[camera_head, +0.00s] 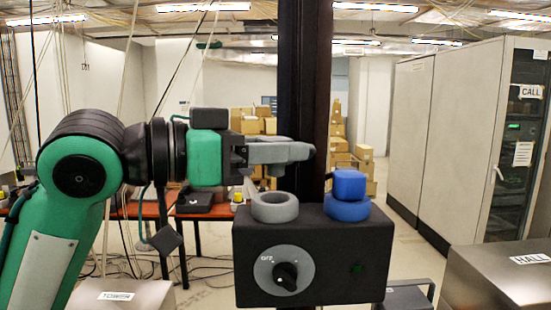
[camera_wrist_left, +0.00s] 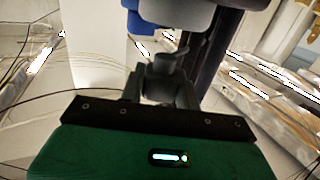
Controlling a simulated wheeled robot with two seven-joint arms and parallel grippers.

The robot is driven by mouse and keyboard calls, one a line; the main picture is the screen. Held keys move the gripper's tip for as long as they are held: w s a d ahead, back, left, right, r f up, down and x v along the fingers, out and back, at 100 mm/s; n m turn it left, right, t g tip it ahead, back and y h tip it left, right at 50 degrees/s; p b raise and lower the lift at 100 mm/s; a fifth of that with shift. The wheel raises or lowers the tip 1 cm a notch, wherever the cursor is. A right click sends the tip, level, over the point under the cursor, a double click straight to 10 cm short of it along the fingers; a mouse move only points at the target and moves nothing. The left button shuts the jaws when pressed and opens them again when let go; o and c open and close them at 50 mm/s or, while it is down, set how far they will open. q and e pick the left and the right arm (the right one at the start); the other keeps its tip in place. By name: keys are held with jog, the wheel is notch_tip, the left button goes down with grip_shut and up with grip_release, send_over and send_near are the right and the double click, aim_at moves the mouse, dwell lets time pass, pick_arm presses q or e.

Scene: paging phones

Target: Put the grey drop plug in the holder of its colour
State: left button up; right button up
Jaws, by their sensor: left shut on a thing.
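My left gripper (camera_head: 290,152) reaches in from the left, above the grey ring holder (camera_head: 275,208) on a black box. It is shut on a grey thing (camera_wrist_left: 165,86), which I take for the grey drop plug; the fingers hide most of it and its grey blends with theirs. The held thing is apart from the holder, which looks empty. A blue ring holder (camera_head: 347,210) beside it has a blue plug (camera_head: 348,184) in it. In the left wrist view the grey holder (camera_wrist_left: 175,15) shows at the top. My right gripper is not in view.
The black box (camera_head: 325,265) has an OFF dial and a green light. A dark post (camera_head: 302,80) stands behind it. A red table (camera_head: 145,212) with a black phone (camera_head: 195,201) is behind left. Metal boxes stand at both lower sides. Cables hang at left.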

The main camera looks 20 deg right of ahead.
aim_at(275, 175)
pick_arm(q)
jog(key=shift+a+f+p, duration=0.1)
jog(key=shift+f+p, duration=0.85)
jog(key=shift+f, duration=0.8)
jog(key=shift+f, duration=0.35)
jog(key=o, duration=1)
